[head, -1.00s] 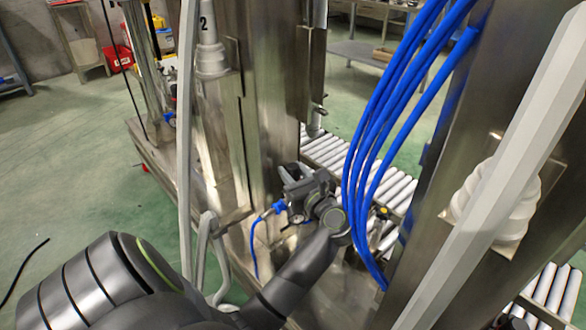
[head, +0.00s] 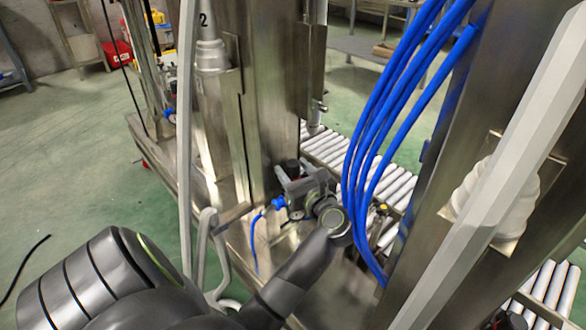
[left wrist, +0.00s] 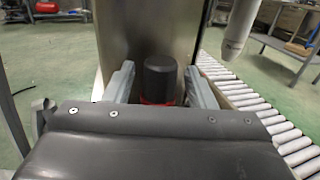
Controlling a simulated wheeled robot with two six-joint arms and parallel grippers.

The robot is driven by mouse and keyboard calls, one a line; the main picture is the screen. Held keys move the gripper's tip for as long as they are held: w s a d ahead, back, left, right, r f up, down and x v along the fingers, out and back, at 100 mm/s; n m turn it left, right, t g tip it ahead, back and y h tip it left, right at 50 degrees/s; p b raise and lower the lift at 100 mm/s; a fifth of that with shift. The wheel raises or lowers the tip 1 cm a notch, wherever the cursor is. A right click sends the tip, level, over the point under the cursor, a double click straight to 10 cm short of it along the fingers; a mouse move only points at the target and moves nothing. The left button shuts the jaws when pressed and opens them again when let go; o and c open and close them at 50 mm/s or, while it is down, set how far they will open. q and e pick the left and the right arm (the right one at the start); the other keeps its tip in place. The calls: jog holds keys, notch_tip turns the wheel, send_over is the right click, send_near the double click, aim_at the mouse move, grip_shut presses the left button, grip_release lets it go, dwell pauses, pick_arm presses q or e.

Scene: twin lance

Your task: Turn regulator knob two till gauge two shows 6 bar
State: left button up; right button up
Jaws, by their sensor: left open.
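A black knob (left wrist: 160,77) with a red ring at its base stands upright in the left wrist view, in front of a steel column. The two grey fingers of my left gripper (left wrist: 161,84) are on either side of it, open, with a small gap visible on each side. In the head view my left gripper (head: 304,184) is at the foot of the column, around the dark knob top (head: 291,167). No gauge face is readable in either view, and no number for this knob shows. My right gripper is not in view.
A blue fitting and hose (head: 279,203) are just left of the gripper. Several blue hoses (head: 375,130) hang close to its right. A roller conveyor (head: 325,148) runs behind. A steel column (head: 263,100) stands directly behind the knob. Pale posts cross the foreground.

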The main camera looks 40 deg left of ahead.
aim_at(296, 173)
pick_arm(q)
jog(key=v, duration=0.5)
jog(key=shift+d+p, duration=0.25)
jog(key=shift+p, duration=0.05)
jog(key=shift+s+d, duration=0.3)
jog(key=shift+d, duration=0.35)
